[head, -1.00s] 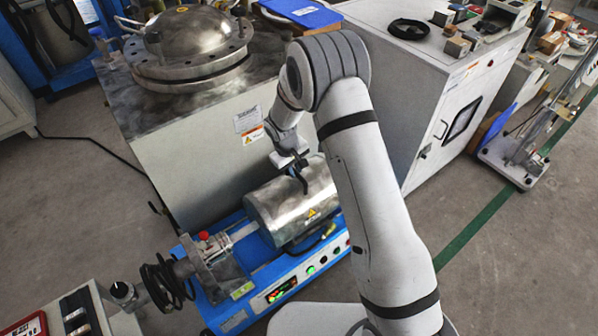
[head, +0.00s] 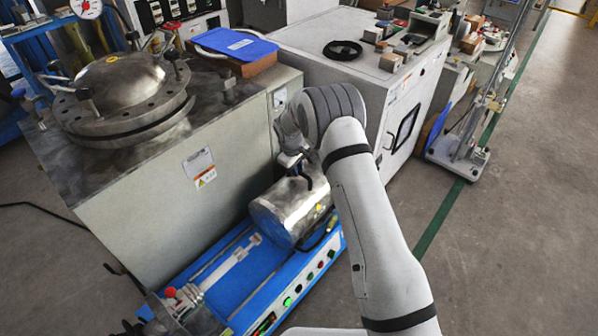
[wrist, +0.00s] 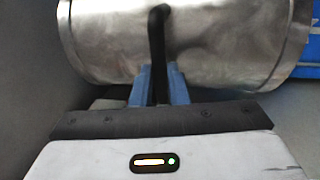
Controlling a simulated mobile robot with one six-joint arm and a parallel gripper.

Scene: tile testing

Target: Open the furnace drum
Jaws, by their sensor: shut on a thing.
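The furnace drum (head: 292,214) is a silver metal cylinder lying at the right part of a long blue base (head: 240,277). In the wrist view the drum (wrist: 215,45) fills the top of the picture, with a black curved handle (wrist: 157,45) on its side. My gripper (wrist: 160,84) has its blue fingers on either side of the handle and is shut on it. In the head view my gripper (head: 303,172) is at the top of the drum, partly hidden by my arm. A white tube (head: 225,265) lies bare over the base, left of the drum.
A big grey cabinet with a round metal lid (head: 122,90) stands close behind the base. A white cabinet (head: 385,85) stands behind on the right. The front edge of the base carries lit buttons (head: 298,288). Open floor (head: 500,250) lies to the right.

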